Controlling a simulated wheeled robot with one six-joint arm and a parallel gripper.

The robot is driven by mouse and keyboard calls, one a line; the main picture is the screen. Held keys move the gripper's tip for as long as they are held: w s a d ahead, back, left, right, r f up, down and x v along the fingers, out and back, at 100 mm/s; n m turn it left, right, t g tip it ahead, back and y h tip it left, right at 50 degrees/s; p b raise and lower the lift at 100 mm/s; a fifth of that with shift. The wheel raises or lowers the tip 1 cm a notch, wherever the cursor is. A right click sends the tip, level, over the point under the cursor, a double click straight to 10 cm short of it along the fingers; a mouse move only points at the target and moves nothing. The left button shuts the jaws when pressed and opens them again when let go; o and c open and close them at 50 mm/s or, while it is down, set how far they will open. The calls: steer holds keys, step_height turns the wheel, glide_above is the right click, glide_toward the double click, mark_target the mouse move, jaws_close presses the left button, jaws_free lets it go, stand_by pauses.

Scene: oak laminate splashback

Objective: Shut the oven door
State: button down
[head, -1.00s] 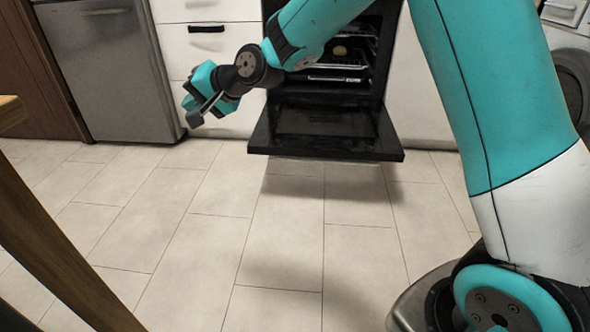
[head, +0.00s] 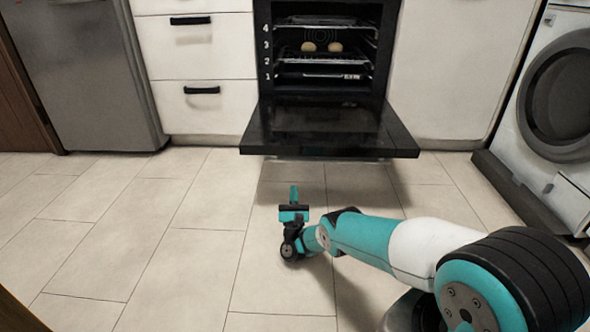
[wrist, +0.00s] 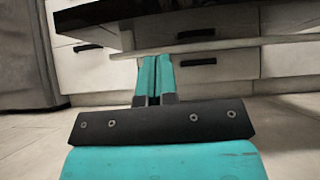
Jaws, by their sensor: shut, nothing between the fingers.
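The black oven door (head: 330,128) hangs open, folded down to about level, in the head view. The oven (head: 325,50) behind it shows its racks, with two round pale items inside. My gripper (head: 294,190) is low over the floor in front of the door, left of its middle, pointing toward the oven. In the wrist view its teal fingers (wrist: 155,62) are together with nothing between them. The door's dark edge (wrist: 200,22) crosses the top of that view, above and beyond the fingers. I see no contact with the door.
White drawers (head: 200,95) with black handles stand left of the oven. A grey steel appliance (head: 85,75) is further left. A white washing machine (head: 555,100) stands at the right. The tiled floor (head: 170,250) to the left is clear.

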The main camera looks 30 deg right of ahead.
steer(key=w+d+r+m+b, duration=0.1)
steer(key=w+d+r+b, duration=0.3)
steer(key=b, duration=0.5)
step_height(320, 180, up, 2)
steer(key=shift+w+d+r+h, duration=0.15)
steer(key=shift+w+d+h, duration=0.2)
steer(key=shift+w+h, duration=0.1)
steer(key=shift+r, duration=0.1)
